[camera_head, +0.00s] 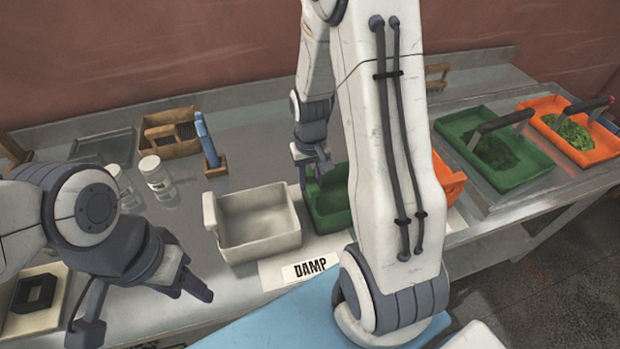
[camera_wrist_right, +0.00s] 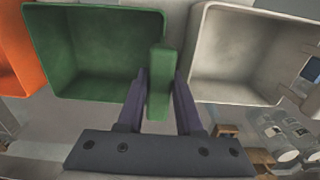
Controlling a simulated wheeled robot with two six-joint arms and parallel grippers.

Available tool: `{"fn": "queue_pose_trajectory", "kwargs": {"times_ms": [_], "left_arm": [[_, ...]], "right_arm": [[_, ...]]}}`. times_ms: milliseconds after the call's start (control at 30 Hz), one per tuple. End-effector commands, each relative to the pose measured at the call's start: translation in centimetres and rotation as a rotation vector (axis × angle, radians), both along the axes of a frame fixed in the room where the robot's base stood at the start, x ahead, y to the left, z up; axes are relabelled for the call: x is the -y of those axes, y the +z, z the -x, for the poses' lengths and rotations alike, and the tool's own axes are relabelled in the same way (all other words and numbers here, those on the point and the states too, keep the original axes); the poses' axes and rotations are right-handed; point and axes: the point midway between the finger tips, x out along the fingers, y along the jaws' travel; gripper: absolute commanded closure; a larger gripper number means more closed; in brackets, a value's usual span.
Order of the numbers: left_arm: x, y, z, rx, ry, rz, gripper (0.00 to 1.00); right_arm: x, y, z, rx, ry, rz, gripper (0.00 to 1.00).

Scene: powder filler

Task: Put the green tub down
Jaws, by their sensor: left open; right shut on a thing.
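The green tub (camera_head: 328,208) is an empty, open box between a grey-white tub and an orange tub, partly hidden behind my right arm in the head view. My right gripper (camera_head: 312,168) is shut on the tub's handle at its left side. In the right wrist view the green handle (camera_wrist_right: 160,88) stands between the two fingers, with the empty tub (camera_wrist_right: 95,55) beside it. The tub looks level; I cannot tell whether its base touches the table. My left gripper (camera_head: 140,300) is open and empty at the lower left, well away from the tub.
The grey-white tub (camera_head: 258,222) is close on the left, and the orange tub (camera_head: 447,180) on the right. A "DAMP" label (camera_head: 310,268) lies in front. Green (camera_head: 475,150) and orange (camera_head: 585,145) trays with green contents stand right.

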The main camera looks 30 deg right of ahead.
Motion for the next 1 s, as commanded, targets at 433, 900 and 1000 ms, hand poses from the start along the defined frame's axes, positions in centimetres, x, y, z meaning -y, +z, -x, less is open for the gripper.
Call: {"fn": "queue_pose_trajectory", "kwargs": {"times_ms": [433, 900, 1000], "left_arm": [[0.0, -0.2, 0.0, 0.000, 0.001, 0.000, 0.50], [0.0, -0.8, 0.0, 0.000, 0.001, 0.000, 0.50], [0.0, -1.1, 0.0, 0.000, 0.002, 0.000, 0.50]], "right_arm": [[0.0, -0.3, 0.0, 0.000, 0.000, 0.000, 0.35], [0.0, 5.8, -0.2, 0.009, 0.000, 0.002, 0.35], [0.0, 8.0, -0.2, 0.008, 0.000, 0.002, 0.35]]}}
